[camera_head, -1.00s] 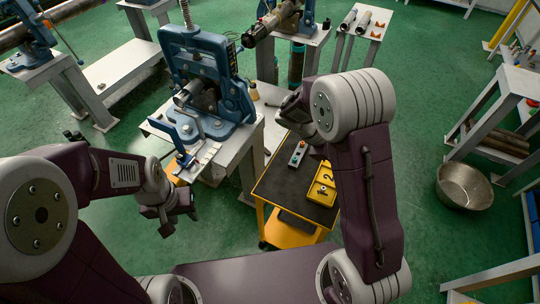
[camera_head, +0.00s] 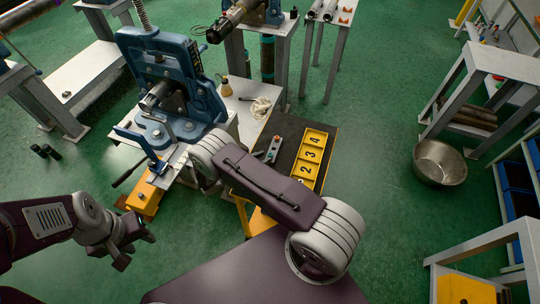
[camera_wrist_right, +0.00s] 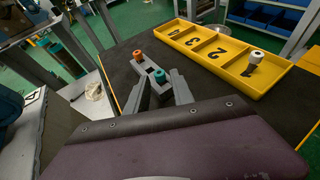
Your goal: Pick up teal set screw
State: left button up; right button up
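The teal set screw (camera_wrist_right: 160,76) stands in the near end of a grey block (camera_wrist_right: 150,66), with an orange screw (camera_wrist_right: 138,55) at its far end. The block (camera_head: 272,152) shows beside my right arm in the head view, where the teal screw is hard to make out. My right gripper (camera_wrist_right: 163,92) is open in the right wrist view, with one finger on each side of the near end, close to the teal screw. Contact cannot be told. It is hidden in the head view. My left gripper (camera_head: 138,250) is open and empty over the floor.
A yellow numbered tray (camera_wrist_right: 225,50) lies beside the block on the dark cart top (camera_wrist_right: 125,60); a white-topped screw (camera_wrist_right: 256,57) stands in compartment 1. A blue pipe vise (camera_head: 165,75) stands left of the cart on its bench. A metal bowl (camera_head: 440,163) sits on the floor at right.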

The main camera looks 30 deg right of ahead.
aim_at(271, 153)
jog(key=p+x, duration=0.1)
jog(key=x, duration=0.4)
jog(key=shift+w+d, duration=0.1)
jog(key=shift+r, duration=0.1)
grip_shut()
